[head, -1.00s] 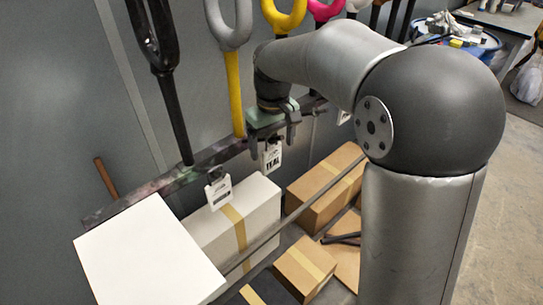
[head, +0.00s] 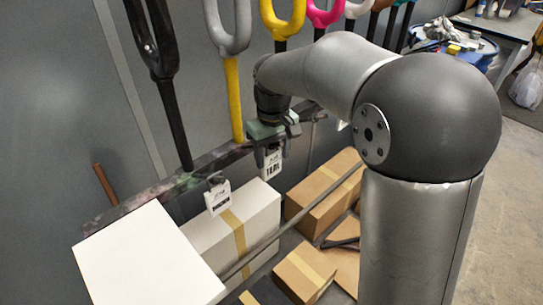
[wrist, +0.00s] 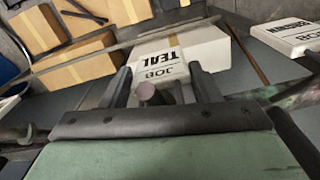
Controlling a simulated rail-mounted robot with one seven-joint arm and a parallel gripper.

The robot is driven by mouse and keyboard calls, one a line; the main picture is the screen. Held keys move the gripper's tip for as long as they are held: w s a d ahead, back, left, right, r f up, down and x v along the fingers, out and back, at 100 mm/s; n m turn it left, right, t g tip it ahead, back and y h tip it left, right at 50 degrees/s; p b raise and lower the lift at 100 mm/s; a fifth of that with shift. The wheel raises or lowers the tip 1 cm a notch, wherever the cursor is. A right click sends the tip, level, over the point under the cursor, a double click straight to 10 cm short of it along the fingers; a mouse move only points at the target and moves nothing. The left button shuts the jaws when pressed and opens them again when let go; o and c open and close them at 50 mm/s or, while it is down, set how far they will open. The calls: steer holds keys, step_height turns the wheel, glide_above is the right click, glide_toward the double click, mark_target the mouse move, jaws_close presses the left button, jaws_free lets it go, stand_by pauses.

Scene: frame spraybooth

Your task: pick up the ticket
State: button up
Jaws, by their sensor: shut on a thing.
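A white ticket lettered JOB TEAL (head: 272,165) hangs below my gripper (head: 272,150) at the rail in the head view. In the wrist view the ticket (wrist: 172,58) lies just past my gripper (wrist: 162,84), its lettering upside down. The two dark fingers stand on either side of the ticket's top, with a small round peg end (wrist: 147,91) between them. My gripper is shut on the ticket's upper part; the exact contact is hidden.
A second white ticket (head: 218,198) hangs on the rail (head: 150,190) to the left. Painted forks, including a grey and yellow one (head: 233,90), hang above. A white box (head: 235,228) and brown cartons (head: 322,190) lie below, with a thin bar crossing over them.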

steer(key=shift+s+d+r, duration=0.2)
steer(key=shift+d+r, duration=0.05)
steer(key=shift+r, duration=0.1)
steer(key=s+d+r+b, duration=0.2)
steer(key=s+d+r, duration=0.5)
steer(key=s+d, duration=0.1)
steer(key=shift+s+d, duration=0.35)
steer(key=shift+s, duration=0.55)
